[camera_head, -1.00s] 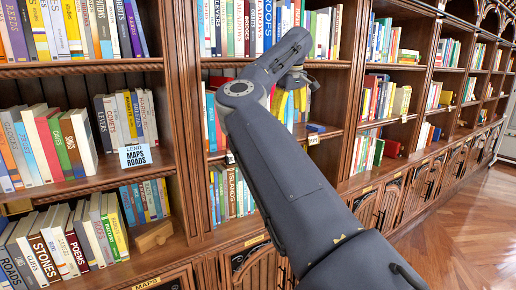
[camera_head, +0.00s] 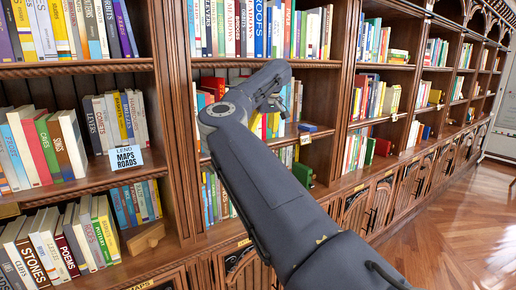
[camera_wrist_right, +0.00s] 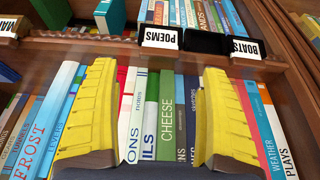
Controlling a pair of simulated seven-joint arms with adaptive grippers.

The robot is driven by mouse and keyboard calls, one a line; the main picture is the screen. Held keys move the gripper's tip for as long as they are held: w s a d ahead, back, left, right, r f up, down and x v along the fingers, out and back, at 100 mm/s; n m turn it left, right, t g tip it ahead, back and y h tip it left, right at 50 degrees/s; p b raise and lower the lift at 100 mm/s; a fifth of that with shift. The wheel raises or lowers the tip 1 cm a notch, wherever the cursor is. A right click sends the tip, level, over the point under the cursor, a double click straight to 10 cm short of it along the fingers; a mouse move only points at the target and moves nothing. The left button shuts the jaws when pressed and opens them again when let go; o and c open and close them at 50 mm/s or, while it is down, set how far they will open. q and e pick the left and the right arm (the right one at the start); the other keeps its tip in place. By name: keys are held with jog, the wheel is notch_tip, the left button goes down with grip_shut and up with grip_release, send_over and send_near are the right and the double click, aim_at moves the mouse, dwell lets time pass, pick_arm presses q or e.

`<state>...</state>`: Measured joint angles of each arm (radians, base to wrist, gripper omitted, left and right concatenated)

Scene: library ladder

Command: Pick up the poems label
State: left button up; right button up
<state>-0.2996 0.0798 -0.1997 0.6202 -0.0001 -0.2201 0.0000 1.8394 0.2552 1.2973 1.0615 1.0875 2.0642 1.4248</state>
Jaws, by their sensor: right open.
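The poems label (camera_wrist_right: 160,38) is a small white card reading "POEMS" with a dark edge, on the shelf edge in the upper middle of the right wrist view. My right gripper (camera_wrist_right: 160,68) shows two yellow ridged fingers, wide apart and empty. Its fingertips lie just below the label in that view, one to each side, with upright book spines showing between them. In the head view, my right gripper (camera_head: 284,98) is in front of the middle bookcase bay, partly hidden by its own arm. I cannot read the label there. My left gripper is out of view.
Beside the poems label are a black block (camera_wrist_right: 205,42) and a "BOATS" label (camera_wrist_right: 245,48). A "MAPS" label (camera_wrist_right: 8,27) is at the left. Wooden uprights divide the shelves; open floor (camera_head: 440,230) lies at the right.

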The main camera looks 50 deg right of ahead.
jog(key=shift+x, duration=3)
jog(key=shift+s, duration=0.15)
jog(key=c, duration=1.2)
